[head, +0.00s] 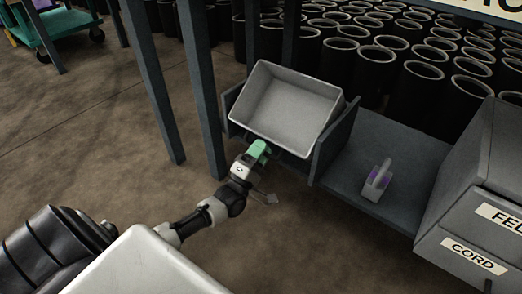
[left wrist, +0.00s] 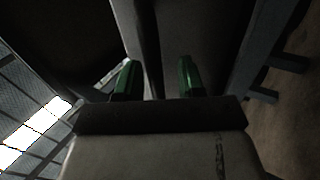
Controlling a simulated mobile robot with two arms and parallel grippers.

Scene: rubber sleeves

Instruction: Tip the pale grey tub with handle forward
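The pale grey tub (head: 290,105) sits in a dark grey shelf bay in the head view. Its open top faces up and towards me, and it looks tilted with its front edge lower. I cannot make out its handle. My left gripper (head: 259,151), with green fingers, is at the tub's lower front edge. In the left wrist view the left gripper's fingers (left wrist: 158,80) stand apart, with grey surfaces and a dark strip beyond or between them. No object clearly fills the gap; contact with the tub cannot be told. My right gripper is not in view.
Upright dividers (head: 333,140) flank the tub, and a dark post (head: 203,90) stands to its left. A small grey and purple item (head: 377,183) is on the shelf (head: 352,203) at right, beside labelled grey boxes (head: 470,220). Several black sleeves (head: 375,65) stand behind.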

